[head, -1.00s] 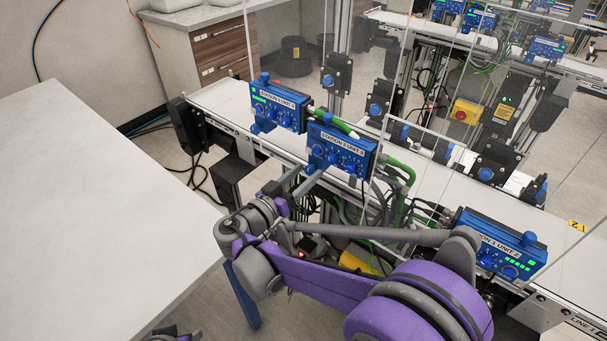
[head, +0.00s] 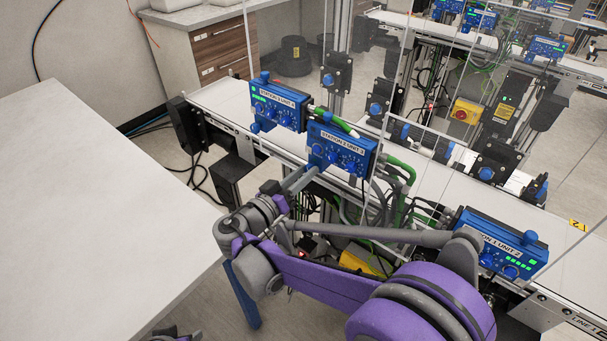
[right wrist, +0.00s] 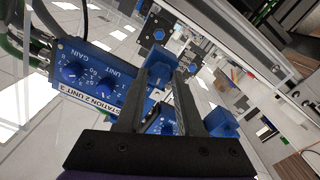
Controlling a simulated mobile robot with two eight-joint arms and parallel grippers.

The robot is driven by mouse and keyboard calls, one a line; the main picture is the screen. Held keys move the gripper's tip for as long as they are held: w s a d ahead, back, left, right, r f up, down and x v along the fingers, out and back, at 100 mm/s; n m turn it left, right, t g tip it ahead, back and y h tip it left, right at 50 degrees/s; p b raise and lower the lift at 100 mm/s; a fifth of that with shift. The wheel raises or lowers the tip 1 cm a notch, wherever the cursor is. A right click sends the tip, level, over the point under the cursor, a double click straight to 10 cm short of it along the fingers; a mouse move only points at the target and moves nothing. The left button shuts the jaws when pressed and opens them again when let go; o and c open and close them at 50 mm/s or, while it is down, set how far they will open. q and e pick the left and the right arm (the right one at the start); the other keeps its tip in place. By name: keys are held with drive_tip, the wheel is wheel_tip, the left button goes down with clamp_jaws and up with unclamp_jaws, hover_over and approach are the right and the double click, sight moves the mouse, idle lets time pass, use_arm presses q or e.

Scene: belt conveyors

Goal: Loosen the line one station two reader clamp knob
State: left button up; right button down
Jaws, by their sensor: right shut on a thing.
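The blue Station 2 Unit 3 reader box (head: 341,150) stands at the near edge of the belt, with round blue dials on its face. My right gripper (head: 304,178) reaches up to its lower left side. The labelled face of the box (right wrist: 90,82) is left of the fingers there.
The blue Station 2 Unit 4 box (head: 277,107) is just left. The Station 1 Unit 2 box (head: 500,247) is at the right. Green and black cables (head: 398,185) hang beside the grip. A clear guard stands over the belt (head: 230,98). A bare white table (head: 90,210) fills the left.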

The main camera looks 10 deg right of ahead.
drive_tip(key=shift+f+n+b, duration=0.1)
drive_tip(key=shift+n+b, duration=1.35)
drive_tip(key=shift+n, duration=7.35)
drive_tip(key=shift+w, duration=0.1)
drive_tip(key=c, duration=0.5)
unclamp_jaws()
drive_tip(key=shift+c, duration=0.2)
drive_tip(key=shift+a, duration=0.15)
drive_tip(key=b+v, duration=0.1)
drive_tip(key=v, duration=0.9)
drive_tip(key=shift+s+a, duration=0.2)
drive_tip(key=shift+s, duration=0.1)
